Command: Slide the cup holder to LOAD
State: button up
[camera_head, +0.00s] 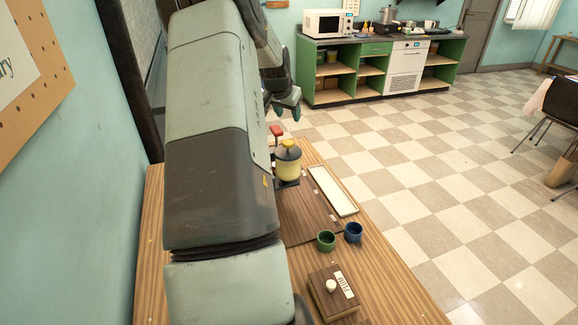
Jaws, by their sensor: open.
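A dark board (305,212) lies on the wooden table, with small pale labels on it that are too small to read. A yellow canister (288,166) with a grey lid and yellow knob stands at its far part. A red knob or handle (277,130) shows just beyond the canister. I cannot make out the cup holder for certain; my arm hides the left part of the board. A green cup (326,241) and a blue cup (353,232) stand at the board's near right. My gripper (284,108) is open and empty, in view above and beyond the red knob.
A long cream tray (333,190) lies along the right side of the board. A wooden box (334,293) with a white knob and a label sits at the near end. Green shelves (375,70) with a microwave stand across the tiled floor.

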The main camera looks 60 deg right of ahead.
jog(key=s+d+f+m+t+y, duration=0.1)
jog(key=s+d+f+m+t, duration=0.4)
jog(key=s+f+m, duration=0.7)
jog(key=a+f+m+t, duration=0.1)
jog(key=f+m+t, duration=0.1)
jog(key=a+f+m+t, duration=0.1)
jog(key=f+m, duration=0.2)
jog(key=a+f+m+t, duration=0.1)
jog(key=f+m+t, duration=0.1)
jog(key=m, duration=0.1)
jog(key=shift+w+f+t, duration=0.2)
jog(key=shift+w+t, duration=0.05)
jog(key=shift+t, duration=0.05)
jog(key=shift+a+f+m+t, duration=0.1)
jog(key=shift+a+m+t, duration=0.25)
jog(key=shift+m, duration=0.35)
jog(key=shift+w+a+m, duration=0.1)
jog(key=shift+w+m, duration=0.05)
jog(key=shift+m, duration=0.25)
jog(key=shift+w+f+t, duration=0.15)
jog(key=shift+w+t, duration=0.1)
jog(key=x, duration=1)
jog(key=shift+f, duration=0.1)
